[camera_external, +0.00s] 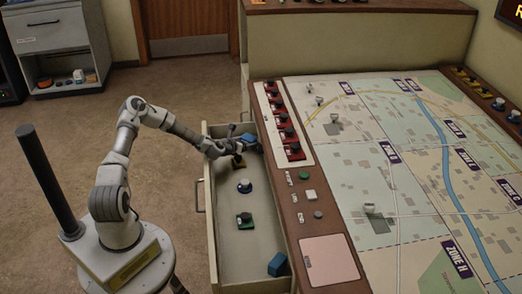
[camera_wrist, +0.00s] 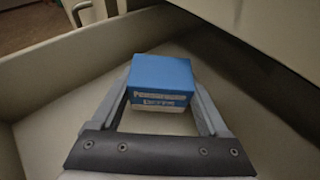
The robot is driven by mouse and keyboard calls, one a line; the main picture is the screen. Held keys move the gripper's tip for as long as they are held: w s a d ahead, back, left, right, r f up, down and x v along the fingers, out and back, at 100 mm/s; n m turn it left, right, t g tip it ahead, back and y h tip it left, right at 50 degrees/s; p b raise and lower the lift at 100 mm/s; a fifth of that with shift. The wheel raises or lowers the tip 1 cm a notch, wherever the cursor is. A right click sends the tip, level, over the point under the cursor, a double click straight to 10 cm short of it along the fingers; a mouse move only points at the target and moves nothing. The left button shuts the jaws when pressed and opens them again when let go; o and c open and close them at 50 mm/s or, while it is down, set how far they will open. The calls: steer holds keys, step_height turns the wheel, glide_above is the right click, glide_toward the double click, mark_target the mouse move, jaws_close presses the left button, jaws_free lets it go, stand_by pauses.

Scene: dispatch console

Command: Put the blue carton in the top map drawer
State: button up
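The blue carton (camera_wrist: 161,85), with white lettering on its front, is between the two fingers of my gripper (camera_wrist: 161,100) in the wrist view. The fingers lie close along its left and right sides; whether they press on it is unclear. In the external view my gripper (camera_external: 243,146) reaches into the far end of the pulled-out drawer (camera_external: 229,273), and a blue box (camera_external: 252,142) shows beside it. The drawer walls surround the carton in the wrist view.
The map console (camera_external: 330,258) rises along the drawer's right side.

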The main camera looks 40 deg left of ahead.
steer(key=shift+o, duration=1.4)
steer(key=shift+r, duration=0.15)
